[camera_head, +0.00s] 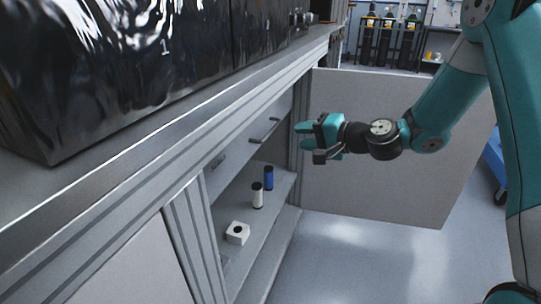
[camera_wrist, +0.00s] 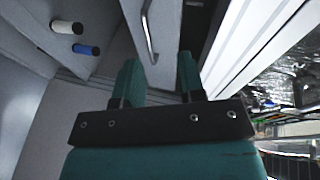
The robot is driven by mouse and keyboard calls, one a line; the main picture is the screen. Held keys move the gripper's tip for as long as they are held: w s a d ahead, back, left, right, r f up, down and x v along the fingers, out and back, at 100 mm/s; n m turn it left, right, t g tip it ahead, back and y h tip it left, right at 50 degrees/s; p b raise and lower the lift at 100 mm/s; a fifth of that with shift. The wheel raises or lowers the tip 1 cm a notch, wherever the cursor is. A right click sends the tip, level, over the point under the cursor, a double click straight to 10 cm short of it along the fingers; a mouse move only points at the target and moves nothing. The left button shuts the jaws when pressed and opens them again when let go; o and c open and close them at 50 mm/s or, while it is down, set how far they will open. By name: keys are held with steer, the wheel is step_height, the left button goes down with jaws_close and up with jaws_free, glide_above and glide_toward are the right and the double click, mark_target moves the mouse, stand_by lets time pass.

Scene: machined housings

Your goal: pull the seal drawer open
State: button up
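A pale grey drawer front (camera_head: 240,149) sits under the bench top, above an open shelf. A dark bar handle (camera_head: 264,131) is on it; the handle also shows in the wrist view (camera_wrist: 149,34). The drawer looks shut, and I see no label on it. My gripper (camera_head: 303,136) is to the right of the handle, in front of the cabinet and apart from it. In the wrist view, its two teal fingers (camera_wrist: 159,65) are spread with nothing between them. The handle is ahead of the gap, nearer the left finger.
A blue cylinder (camera_head: 268,178), a white cylinder (camera_head: 257,196) and a white block with a hole (camera_head: 238,233) stand on the shelf below. An open grey cabinet door (camera_head: 400,190) is behind my arm. The bench edge (camera_head: 150,165) runs above the drawer.

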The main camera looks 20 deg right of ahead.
mark_target(270, 132)
steer(key=w+d+f+m+t+h, duration=0.1)
steer(key=w+d+f+m+t, duration=0.1)
steer(key=w+d+f+m, duration=0.15)
steer(key=shift+n, duration=0.35)
steer(key=x, duration=1.6)
steer(key=shift+d+f, duration=0.2)
jaws_close()
